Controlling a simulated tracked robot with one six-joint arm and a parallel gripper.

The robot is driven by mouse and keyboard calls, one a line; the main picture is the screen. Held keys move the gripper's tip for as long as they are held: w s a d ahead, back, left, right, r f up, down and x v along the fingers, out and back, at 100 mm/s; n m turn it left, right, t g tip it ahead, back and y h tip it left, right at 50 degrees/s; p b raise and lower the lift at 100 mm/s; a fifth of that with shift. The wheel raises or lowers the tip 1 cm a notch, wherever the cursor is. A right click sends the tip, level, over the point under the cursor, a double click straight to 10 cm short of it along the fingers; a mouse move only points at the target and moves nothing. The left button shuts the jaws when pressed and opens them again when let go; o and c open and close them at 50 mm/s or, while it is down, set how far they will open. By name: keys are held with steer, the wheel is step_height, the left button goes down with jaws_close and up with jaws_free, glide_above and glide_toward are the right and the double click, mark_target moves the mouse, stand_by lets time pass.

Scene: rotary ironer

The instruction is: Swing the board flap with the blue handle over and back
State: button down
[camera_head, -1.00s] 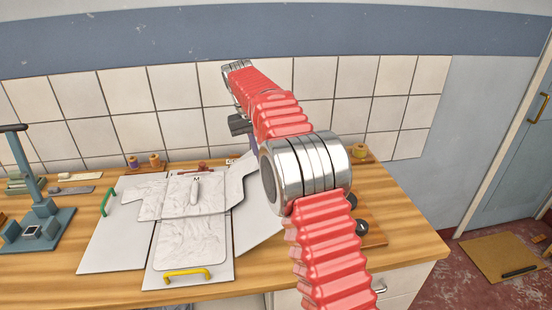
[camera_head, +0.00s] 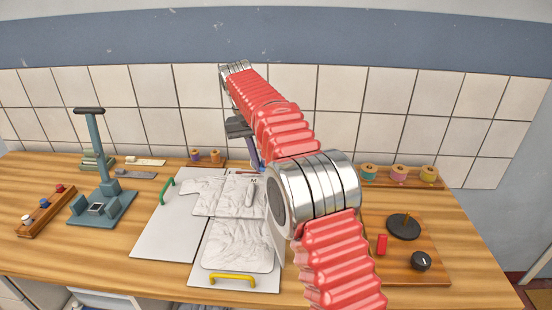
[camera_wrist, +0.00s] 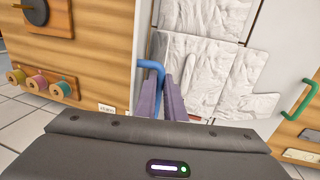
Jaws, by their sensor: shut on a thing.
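My gripper (camera_wrist: 167,88) has its purple jaws shut on the blue handle (camera_wrist: 151,66) in the wrist view. In the head view the gripper (camera_head: 253,153) is small, beyond the red arm. The blue handle's flap shows in the wrist view as a narrow pale strip (camera_wrist: 141,45) left of the handle, apparently steeply tilted. In the head view my arm hides most of it. The board's middle panel carries a crumpled white garment (camera_head: 240,238). The green handle (camera_head: 166,190) is on the left flap (camera_head: 172,238), which lies flat. The yellow handle (camera_head: 232,278) is at the front.
A blue-grey press stand (camera_head: 105,160) and a button rack (camera_head: 45,212) stand at the left. Thread spools (camera_head: 398,173) and a wooden panel with a black disc (camera_head: 404,226) are at the right. Bare tabletop lies left of the board.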

steer(key=a+f, duration=0.1)
steer(key=a, duration=0.1)
steer(key=a+f, duration=0.1)
steer(key=a, duration=0.1)
steer(key=shift+f, duration=0.15)
steer(key=c, duration=2.5)
jaws_free()
steer(key=shift+w+a+f, duration=0.1)
steer(key=shift+a+f, duration=0.35)
steer(key=shift+a, duration=0.05)
steer(key=o, duration=1.1)
steer(key=shift+w, duration=0.1)
steer(key=shift+c, duration=0.6)
steer(key=shift+o, duration=0.2)
steer(key=shift+r, duration=0.2)
steer(key=shift+d, duration=0.1)
steer(key=shift+c, duration=0.5)
